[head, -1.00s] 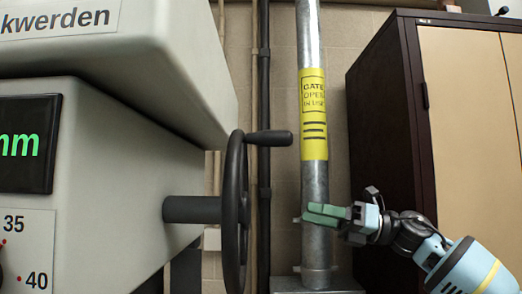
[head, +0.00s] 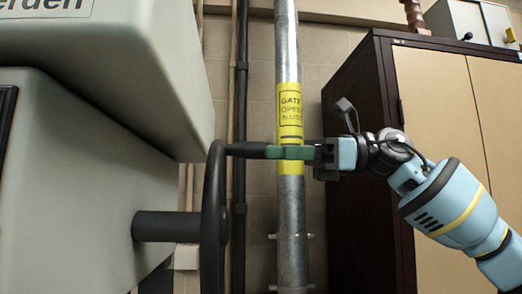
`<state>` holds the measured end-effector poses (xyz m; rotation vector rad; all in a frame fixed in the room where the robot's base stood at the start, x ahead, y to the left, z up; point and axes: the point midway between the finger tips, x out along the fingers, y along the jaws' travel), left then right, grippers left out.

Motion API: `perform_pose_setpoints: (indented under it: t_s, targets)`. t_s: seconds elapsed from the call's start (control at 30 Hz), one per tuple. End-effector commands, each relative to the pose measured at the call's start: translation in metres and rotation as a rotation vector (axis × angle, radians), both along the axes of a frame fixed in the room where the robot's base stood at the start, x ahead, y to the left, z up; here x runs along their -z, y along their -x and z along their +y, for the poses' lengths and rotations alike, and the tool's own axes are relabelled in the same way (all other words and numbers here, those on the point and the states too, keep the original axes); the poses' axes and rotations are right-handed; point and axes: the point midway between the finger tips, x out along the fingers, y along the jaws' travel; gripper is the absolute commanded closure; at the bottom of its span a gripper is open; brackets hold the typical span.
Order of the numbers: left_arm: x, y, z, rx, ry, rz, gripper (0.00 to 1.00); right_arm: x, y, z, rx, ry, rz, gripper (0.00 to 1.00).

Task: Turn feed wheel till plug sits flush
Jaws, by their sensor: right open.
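The dark feed wheel (head: 213,225) stands edge-on at the right side of the grey machine, on a dark shaft (head: 165,226). Its crank handle (head: 246,149) sticks out to the right from the top of the rim. My right gripper (head: 270,152) is open, with its green fingers level with the handle's free end. The fingers overlap the handle tip in this view; I cannot tell whether they touch it. The plug is not in view. My left gripper is not in view.
The grey machine body (head: 70,185) fills the left side. A metal post (head: 290,230) with a yellow label (head: 290,105) stands behind my right gripper. A dark cabinet (head: 360,235) with tan doors stands at the right. A grey box (head: 475,22) sits on top of it.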

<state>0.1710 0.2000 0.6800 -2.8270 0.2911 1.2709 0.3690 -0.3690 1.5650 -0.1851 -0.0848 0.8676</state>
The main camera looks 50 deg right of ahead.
Motion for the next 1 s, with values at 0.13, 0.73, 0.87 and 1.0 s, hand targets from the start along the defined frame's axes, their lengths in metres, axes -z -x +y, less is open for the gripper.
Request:
perform_pose_setpoints:
  t_s: [0.13,0.73,0.87,1.0]
  targets:
    - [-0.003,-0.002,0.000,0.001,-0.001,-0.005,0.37,0.000,-0.012,0.016,-0.001,0.002,0.001,0.53]
    - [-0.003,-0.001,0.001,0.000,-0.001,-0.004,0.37,0.000,-0.021,0.025,0.000,-0.001,0.000,0.70]
    - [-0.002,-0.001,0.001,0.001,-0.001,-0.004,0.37,0.000,-0.021,0.025,0.000,-0.001,0.000,0.87]
    - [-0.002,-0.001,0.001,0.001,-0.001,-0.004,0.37,0.000,-0.021,0.025,0.000,-0.001,0.000,1.00]
